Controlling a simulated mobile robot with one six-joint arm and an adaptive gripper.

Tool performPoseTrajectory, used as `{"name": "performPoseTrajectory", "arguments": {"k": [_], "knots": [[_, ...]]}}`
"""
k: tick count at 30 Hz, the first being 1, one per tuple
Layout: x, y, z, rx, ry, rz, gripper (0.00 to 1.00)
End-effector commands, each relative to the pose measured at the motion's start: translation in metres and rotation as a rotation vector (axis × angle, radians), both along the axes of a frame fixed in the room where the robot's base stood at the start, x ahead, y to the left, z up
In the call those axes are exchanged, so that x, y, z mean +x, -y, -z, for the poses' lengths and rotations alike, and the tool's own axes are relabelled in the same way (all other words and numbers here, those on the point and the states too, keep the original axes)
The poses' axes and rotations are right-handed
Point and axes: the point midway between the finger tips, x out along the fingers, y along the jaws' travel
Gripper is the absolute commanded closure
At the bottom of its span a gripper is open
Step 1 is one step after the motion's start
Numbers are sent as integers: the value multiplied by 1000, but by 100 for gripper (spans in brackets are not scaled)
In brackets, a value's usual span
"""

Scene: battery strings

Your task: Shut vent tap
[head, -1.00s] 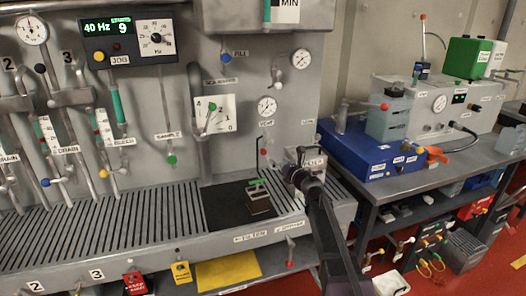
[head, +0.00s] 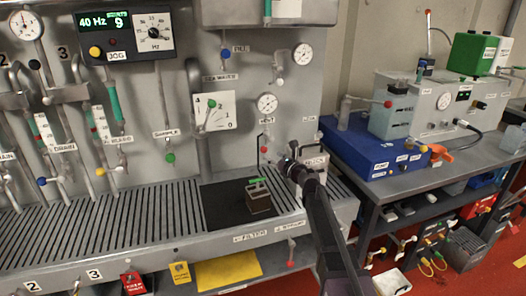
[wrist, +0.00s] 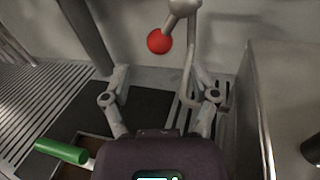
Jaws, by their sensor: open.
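The vent tap has a red ball knob (head: 263,150) on a thin rod below a label on the grey panel. In the wrist view the red knob (wrist: 159,41) hangs from a grey fitting, ahead of my gripper and left of a thin bent pipe. My gripper (head: 284,164) is close to the right of the knob in the head view. In the wrist view my gripper (wrist: 161,78) has its two fingers spread wide, with nothing between them. The knob is beyond the fingertips, apart from them. The gripper body hides the lower middle of the wrist view.
A brown box (head: 259,203) with a green handle (wrist: 62,150) stands on a black mat (head: 222,204), left of my gripper. A slatted grating (head: 120,218) runs left. A blue unit (head: 372,150) sits on the right-hand bench.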

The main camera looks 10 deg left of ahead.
Motion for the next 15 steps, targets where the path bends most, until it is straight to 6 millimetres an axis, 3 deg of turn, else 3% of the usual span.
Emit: {"name": "performPoseTrajectory", "arguments": {"k": [15], "knots": [[41,-41,0,0,0,-1,24]]}}
